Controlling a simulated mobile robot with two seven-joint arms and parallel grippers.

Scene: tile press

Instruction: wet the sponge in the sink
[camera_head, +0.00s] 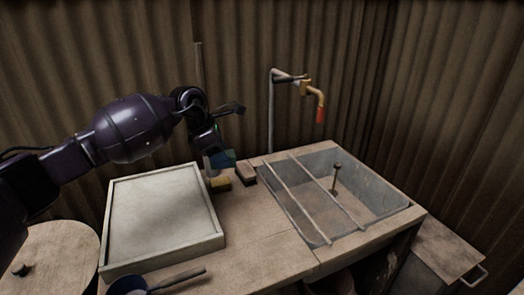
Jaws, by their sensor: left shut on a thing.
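My left gripper (213,153) reaches in from the left and points down over the counter, between the framed board and the sink. It is shut on a small blue-green block (227,158), which looks like the sponge; the fingers partly hide it. The block is held above the counter, outside the sink. The grey metal sink (375,210) is set into the counter at the right, with two thin bars across its left part. A tap (305,88) with an orange spout and red tip stands behind it. I see no water running. My right gripper is out of view.
A small yellow block (221,183) and a brown block (246,173) lie on the counter near my gripper. A framed pale board (160,215) lies at left. A dark pan-like tool (180,277) is in front. A thin post (336,178) stands inside the sink.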

